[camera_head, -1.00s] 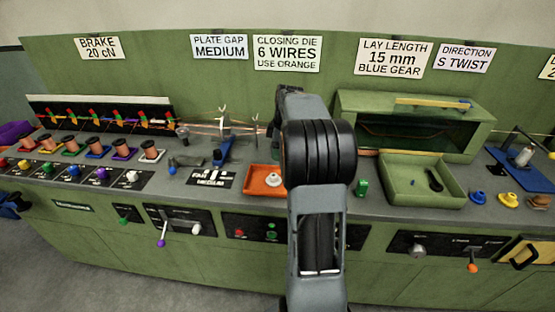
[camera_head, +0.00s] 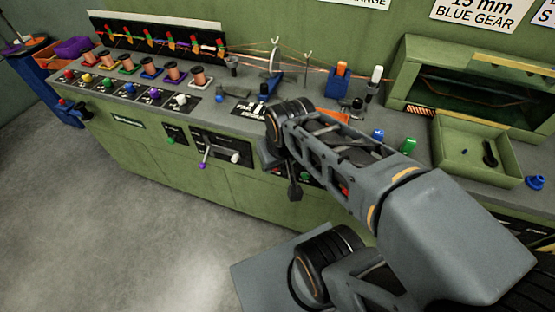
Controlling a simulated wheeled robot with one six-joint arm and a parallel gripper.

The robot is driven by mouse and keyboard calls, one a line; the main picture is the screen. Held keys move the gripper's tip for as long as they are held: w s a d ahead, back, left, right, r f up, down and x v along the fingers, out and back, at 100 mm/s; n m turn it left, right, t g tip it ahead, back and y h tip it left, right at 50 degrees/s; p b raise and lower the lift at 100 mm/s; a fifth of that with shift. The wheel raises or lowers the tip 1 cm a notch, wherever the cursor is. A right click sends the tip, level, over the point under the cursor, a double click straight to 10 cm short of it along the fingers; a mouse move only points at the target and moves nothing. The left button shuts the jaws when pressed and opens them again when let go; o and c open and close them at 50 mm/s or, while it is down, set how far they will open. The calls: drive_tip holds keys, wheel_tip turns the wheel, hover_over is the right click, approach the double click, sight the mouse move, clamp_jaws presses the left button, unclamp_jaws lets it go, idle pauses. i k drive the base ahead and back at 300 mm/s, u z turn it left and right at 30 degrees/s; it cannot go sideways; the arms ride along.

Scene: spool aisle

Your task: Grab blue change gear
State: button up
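The blue change gear (camera_head: 536,182) is a small blue stepped piece standing on the grey bench top at the far right edge of the view. It is just right of the green open tray (camera_head: 450,168). My arm crosses the view from the lower right. My gripper (camera_head: 294,190) hangs at the arm's far end, in front of the bench front and well left of the blue gear. The gripper is small and dark here, and whether its fingers are open or shut does not show. The sign (camera_head: 475,12) at the top right reads "15 mm BLUE GEAR".
A blue piece (camera_head: 377,134) and a green piece (camera_head: 408,145) stand left of the tray. A green open-fronted housing (camera_head: 400,85) stands behind it. Several copper spools (camera_head: 172,70) line the bench's left part. Grey floor (camera_head: 120,220) is clear at the lower left.

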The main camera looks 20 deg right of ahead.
sight(535, 183)
drive_tip(key=z, duration=2)
